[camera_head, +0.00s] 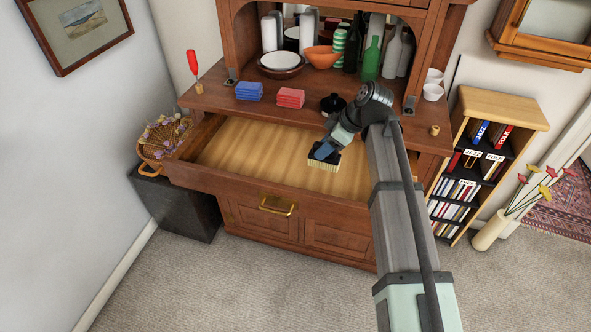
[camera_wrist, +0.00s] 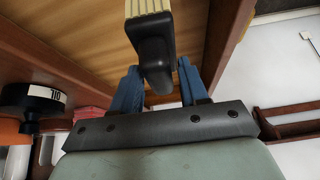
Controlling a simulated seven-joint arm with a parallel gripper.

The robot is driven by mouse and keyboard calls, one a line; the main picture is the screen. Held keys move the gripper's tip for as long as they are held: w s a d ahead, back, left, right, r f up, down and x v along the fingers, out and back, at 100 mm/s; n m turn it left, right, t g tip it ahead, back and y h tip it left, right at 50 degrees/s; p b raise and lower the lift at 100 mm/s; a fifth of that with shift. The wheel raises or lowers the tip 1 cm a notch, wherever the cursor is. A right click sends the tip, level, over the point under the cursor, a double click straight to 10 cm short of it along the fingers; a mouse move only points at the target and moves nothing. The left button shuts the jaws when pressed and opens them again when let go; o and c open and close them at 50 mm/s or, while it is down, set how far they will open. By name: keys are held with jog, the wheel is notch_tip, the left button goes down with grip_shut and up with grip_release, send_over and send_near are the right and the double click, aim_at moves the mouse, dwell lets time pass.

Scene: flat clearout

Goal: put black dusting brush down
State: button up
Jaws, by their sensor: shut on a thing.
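The black dusting brush (camera_head: 325,161) has a dark body and pale bristles. My gripper (camera_head: 328,148) is shut on it and holds it at the open, bare drawer (camera_head: 245,149) of the wooden cabinet, bristles facing down. In the wrist view the black brush handle (camera_wrist: 155,62) sits between the two blue fingers of my gripper (camera_wrist: 157,88), with the striped pale bristles at the top edge. I cannot tell whether the bristles touch the drawer floor.
A wicker basket (camera_head: 163,139) is at the left. The drawer floor left of the brush is clear.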

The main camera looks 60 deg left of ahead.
aim_at(338, 157)
jog(key=shift+n, duration=0.4)
jog(key=shift+f, duration=4.9)
jog(key=shift+f, duration=0.15)
jog(key=o, duration=1.1)
jog(key=v, duration=1.2)
jog(key=shift+a, duration=0.2)
